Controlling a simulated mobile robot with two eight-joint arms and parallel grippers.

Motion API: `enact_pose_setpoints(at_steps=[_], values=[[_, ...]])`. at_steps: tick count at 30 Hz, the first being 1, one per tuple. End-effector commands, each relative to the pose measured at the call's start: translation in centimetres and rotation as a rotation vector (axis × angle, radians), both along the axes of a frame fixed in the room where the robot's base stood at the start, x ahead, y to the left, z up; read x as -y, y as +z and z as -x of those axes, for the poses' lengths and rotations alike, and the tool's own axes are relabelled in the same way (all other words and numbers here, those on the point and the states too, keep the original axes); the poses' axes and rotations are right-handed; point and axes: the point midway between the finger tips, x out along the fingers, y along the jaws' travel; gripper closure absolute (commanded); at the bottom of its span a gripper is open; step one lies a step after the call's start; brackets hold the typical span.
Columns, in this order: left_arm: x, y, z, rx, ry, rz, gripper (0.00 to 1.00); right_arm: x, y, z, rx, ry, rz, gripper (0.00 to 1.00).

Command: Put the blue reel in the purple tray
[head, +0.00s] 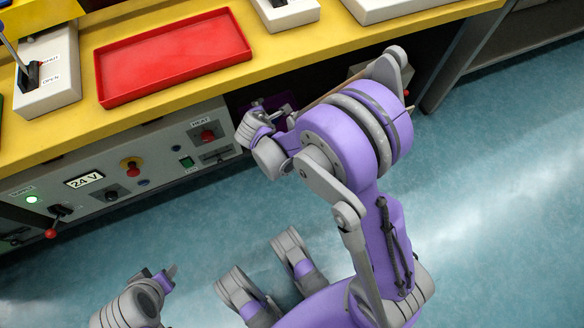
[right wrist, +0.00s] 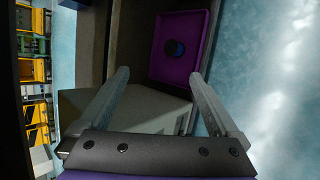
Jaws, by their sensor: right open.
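The blue reel (right wrist: 174,49) is a small dark round piece lying in the purple tray (right wrist: 201,58) in the right wrist view. The tray has a raised rim and sits inside a dark recess. My right gripper (right wrist: 158,77) is open, with nothing between its fingers, and the tray and reel show beyond its fingertips, apart from them. In the head view my right arm reaches into the dark opening under the yellow bench and hides most of it. My left gripper (head: 158,276) is low over the floor at bottom left, far from the reel; its jaw gap is unclear.
A grey box-like surface (right wrist: 150,106) lies between my right fingers, near the tray. The yellow bench top (head: 291,48) carries a red tray (head: 173,55) and a shut/open lever box (head: 50,88). A control panel (head: 125,165) fronts the bench. The blue floor is clear.

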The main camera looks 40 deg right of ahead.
Motion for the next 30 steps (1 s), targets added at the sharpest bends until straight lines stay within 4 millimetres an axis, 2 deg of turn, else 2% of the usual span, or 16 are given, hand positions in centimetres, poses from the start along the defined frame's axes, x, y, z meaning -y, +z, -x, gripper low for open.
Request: enact_pose_setpoints(at_steps=[1,3,9,13,18,21,24,30], values=[[0.0,0.0,0.0,0.000,0.000,0.000,0.50,-0.4,1.7,1.7,0.020,-0.063,-0.077,0.02],[0.0,0.0,0.0,0.000,0.000,0.000,0.50,-1.1,3.5,3.9,0.048,-0.156,-0.188,0.02],[0.0,0.0,0.0,0.000,0.000,0.000,0.50,-3.6,7.3,11.2,0.108,-0.440,-0.496,0.02],[0.0,0.0,0.0,0.000,0.000,0.000,0.50,-5.5,8.8,16.3,0.130,-0.634,-0.686,0.02],[0.0,0.0,0.0,0.000,0.000,0.000,0.50,-7.8,9.4,22.1,0.139,-0.864,-0.887,0.02],[0.0,0.0,0.0,0.000,0.000,0.000,0.50,-8.8,9.3,24.2,0.138,-0.959,-0.964,0.02],[0.0,0.0,0.0,0.000,0.000,0.000,0.50,-9.4,9.3,25.5,0.135,-1.017,-1.008,0.02],[0.0,0.0,0.0,0.000,0.000,0.000,0.50,-9.6,9.2,25.9,0.134,-1.043,-1.027,0.02]])
